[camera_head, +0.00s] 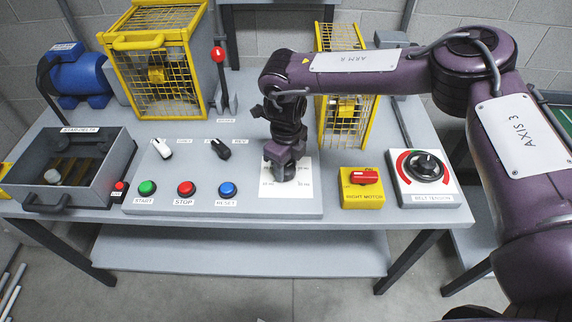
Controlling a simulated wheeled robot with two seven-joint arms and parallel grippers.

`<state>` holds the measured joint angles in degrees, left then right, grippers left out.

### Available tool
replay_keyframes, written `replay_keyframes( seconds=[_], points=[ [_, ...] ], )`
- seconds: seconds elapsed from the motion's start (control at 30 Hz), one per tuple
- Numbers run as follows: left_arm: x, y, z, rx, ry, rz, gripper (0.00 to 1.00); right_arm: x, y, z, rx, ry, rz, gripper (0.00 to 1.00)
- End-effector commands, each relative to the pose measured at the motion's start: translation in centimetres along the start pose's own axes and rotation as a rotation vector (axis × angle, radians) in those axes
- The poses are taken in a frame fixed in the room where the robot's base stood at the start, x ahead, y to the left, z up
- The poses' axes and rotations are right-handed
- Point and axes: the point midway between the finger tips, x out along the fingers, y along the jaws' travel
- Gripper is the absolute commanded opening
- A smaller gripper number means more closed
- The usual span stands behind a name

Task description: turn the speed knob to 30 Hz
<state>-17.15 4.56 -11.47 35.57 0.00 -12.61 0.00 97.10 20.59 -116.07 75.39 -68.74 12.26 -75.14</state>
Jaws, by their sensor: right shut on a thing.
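The speed knob's white scale plate (291,191) lies on the right part of the grey control panel (240,207), with several Hz marks partly readable. My right gripper (282,174) comes straight down over the plate and is shut on the knob. The knob itself is hidden by the fingers, so its pointer and setting cannot be seen. My left gripper is not in view.
Left of the plate are green (147,188), red (186,188) and blue (227,190) buttons, with a white switch (161,148) and a black switch (218,149) behind. A yellow box with a red switch (365,176) and a belt tension dial (424,168) stand to the right. Yellow cages (154,60) stand behind.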

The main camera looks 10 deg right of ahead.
Motion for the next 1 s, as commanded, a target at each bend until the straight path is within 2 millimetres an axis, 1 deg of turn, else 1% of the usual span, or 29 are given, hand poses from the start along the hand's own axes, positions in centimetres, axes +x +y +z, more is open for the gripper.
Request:
replay_keyframes(
  seconds=[0.6,0.8,1.0],
  points=[
    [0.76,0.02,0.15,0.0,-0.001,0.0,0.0,-0.09,-0.15,0.06,-0.566,-0.002,-0.002,0.2],
    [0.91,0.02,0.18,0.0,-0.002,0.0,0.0,-0.13,-0.17,0.08,-0.707,-0.002,-0.003,0.2],
    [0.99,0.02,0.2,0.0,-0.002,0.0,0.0,-0.16,-0.19,0.09,-0.8,-0.002,-0.003,0.2]
  ],
)
